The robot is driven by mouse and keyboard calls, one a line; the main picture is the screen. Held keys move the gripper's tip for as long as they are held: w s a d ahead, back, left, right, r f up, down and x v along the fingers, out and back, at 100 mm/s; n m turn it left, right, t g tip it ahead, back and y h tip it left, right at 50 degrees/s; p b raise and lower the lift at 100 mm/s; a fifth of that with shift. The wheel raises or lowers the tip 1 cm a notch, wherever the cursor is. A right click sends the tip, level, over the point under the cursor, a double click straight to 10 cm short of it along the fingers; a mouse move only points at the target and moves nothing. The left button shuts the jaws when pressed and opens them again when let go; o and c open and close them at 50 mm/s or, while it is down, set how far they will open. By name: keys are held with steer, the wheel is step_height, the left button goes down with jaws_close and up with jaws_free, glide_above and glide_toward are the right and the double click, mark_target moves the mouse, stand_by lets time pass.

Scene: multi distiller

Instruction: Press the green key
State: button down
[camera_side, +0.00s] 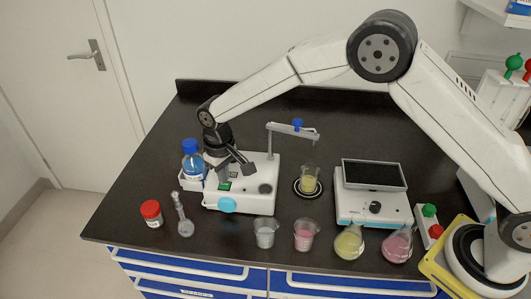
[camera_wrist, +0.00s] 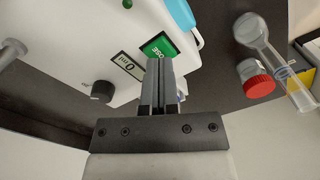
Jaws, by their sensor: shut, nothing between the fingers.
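The green key (camera_wrist: 160,46) is a small green rectangle with white lettering on the white device, beside a small display (camera_wrist: 127,66). It also shows in the side view (camera_side: 224,186) as a small green patch on the device (camera_side: 263,178). My gripper (camera_wrist: 161,62) is shut and empty, with its fingertips at the lower edge of the key in the wrist view. In the side view my gripper (camera_side: 226,179) points down over the device, close to the key. I cannot tell whether the fingertips touch it. The fingers hide a little of the key's surroundings.
A blue-capped bottle (camera_side: 192,163) stands left of the device. Beakers (camera_side: 265,232) and flasks (camera_side: 349,243) line the front. A balance (camera_side: 373,208) stands to the right. The back of the bench is clear.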

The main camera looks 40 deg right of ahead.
mark_target(230, 182)
steer(key=shift+f, duration=0.65)
steer(key=shift+r, duration=0.1)
stand_by(0.4)
steer(key=shift+r, duration=3.45)
steer(key=shift+d, duration=0.1)
steer(key=shift+s+d+r, duration=0.15)
steer(key=shift+s+d, duration=0.05)
steer(key=shift+d, duration=0.35)
steer(key=s+d+m+t, duration=0.2)
steer(key=s+d+m, duration=0.1)
steer(key=s+d, duration=1.7)
steer(key=shift+s+r+t, duration=0.25)
steer(key=shift+s+t, duration=0.05)
steer(key=shift+s, duration=0.9)
